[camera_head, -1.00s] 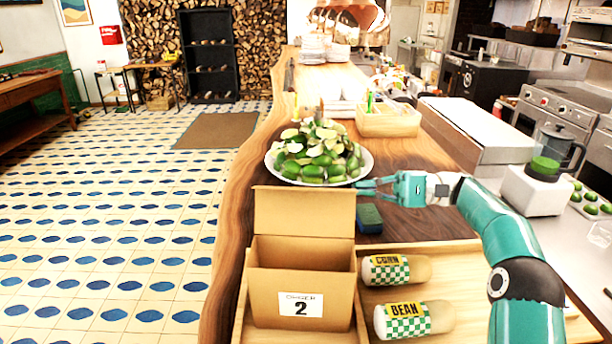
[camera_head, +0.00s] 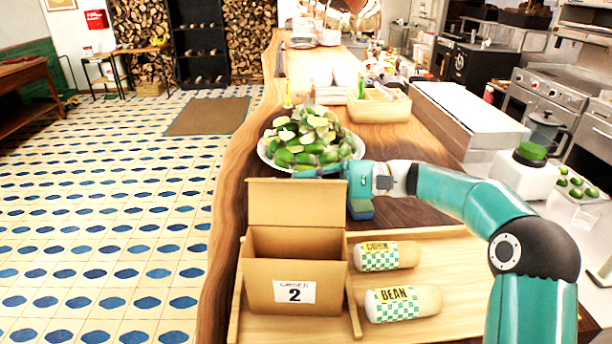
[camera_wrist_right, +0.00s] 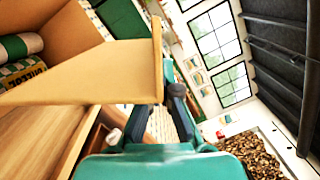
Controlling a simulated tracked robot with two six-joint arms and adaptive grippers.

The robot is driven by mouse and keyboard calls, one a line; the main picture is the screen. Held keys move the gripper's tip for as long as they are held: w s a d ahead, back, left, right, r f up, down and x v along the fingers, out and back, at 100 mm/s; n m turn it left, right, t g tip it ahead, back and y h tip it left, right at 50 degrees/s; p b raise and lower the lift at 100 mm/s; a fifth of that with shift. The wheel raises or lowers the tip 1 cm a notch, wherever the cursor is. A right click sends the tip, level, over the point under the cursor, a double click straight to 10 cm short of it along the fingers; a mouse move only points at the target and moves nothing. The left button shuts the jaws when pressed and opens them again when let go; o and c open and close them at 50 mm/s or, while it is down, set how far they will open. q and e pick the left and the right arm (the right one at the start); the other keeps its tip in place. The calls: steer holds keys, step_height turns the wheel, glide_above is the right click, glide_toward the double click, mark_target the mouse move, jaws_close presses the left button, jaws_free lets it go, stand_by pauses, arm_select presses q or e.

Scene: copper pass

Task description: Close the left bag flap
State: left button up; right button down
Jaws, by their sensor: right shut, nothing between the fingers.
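An open cardboard bag (camera_head: 296,275) with a label reading 2 stands on the wooden tray, its flap (camera_head: 296,203) raised at the far side. My right gripper (camera_head: 325,170) is shut and empty, pointing left behind the flap's upper right corner, by the bowl's rim. In the right wrist view the flap (camera_wrist_right: 95,78) crosses in front of the fingers (camera_wrist_right: 165,100); I cannot tell whether they touch it. My left gripper is not in view.
A bowl heaped with limes (camera_head: 306,138) stands close behind the flap. Two checkered wraps, one reading BEAN (camera_head: 402,303) and one reading CORN (camera_head: 384,256), lie right of the bag on the tray (camera_head: 470,280).

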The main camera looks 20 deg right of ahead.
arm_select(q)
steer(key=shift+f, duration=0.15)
arm_select(e)
steer(key=shift+s, duration=0.15)
arm_select(q)
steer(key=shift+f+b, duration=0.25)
steer(key=shift+b, duration=0.15)
arm_select(e)
steer(key=shift+s+a+r+n, duration=0.1)
steer(key=shift+r+n, duration=0.05)
steer(key=shift+n, duration=0.25)
